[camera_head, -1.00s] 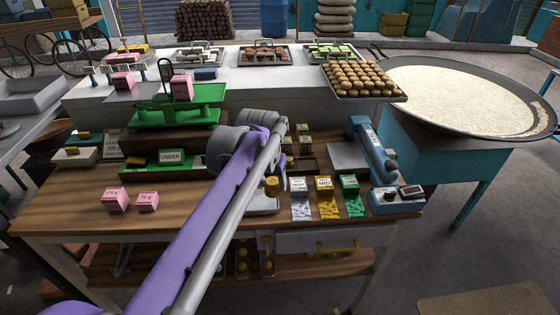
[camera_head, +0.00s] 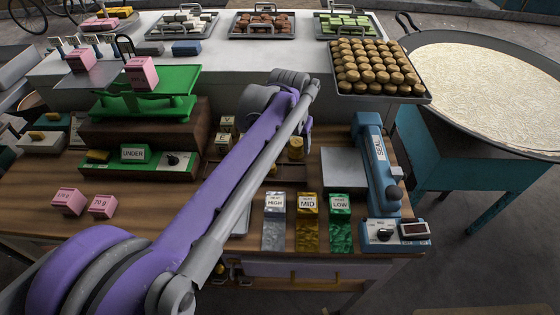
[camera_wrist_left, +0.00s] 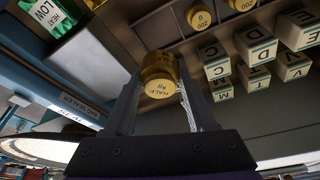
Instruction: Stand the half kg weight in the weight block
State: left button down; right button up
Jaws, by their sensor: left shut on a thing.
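The half kg weight is a brass cylinder. In the left wrist view the half kg weight (camera_wrist_left: 160,78) sits between the two fingers of my left gripper (camera_wrist_left: 160,92), its "HALF kg" face toward the camera. In the head view the weight (camera_head: 296,148) shows below my left gripper (camera_head: 300,136), near the brown weight block (camera_head: 290,172). In the wrist view the dark weight block (camera_wrist_left: 160,28) has compartments, with brass 200 g weights (camera_wrist_left: 199,17) at its far part. The weight appears apart from the block; its height is unclear. My arm hides part of the block. My right gripper is not in view.
Letter cubes (camera_wrist_left: 256,44) stand beside the block. Three heat-label packets (camera_head: 307,222) lie at the front, with the blue sealer (camera_head: 375,165) to the right. The green scale (camera_head: 145,105) and pink boxes (camera_head: 102,207) are left of my arm.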

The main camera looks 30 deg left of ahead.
aim_at(294, 150)
pick_arm(q)
jog(key=f, duration=0.3)
jog(key=shift+s+f, duration=0.3)
jog(key=shift+f, duration=0.05)
jog(key=shift+s+x, duration=0.25)
jog(key=shift+x, duration=0.8)
jog(key=shift+s+x, duration=0.2)
jog(key=shift+x, duration=0.85)
jog(key=shift+d+f, duration=0.1)
jog(key=shift+f, duration=0.05)
jog(key=shift+f+b, duration=0.15)
jog(key=shift+b, duration=0.2)
jog(key=shift+c, duration=1)
grip_release()
jog(key=p+v, duration=0.1)
jog(key=v, duration=1.1)
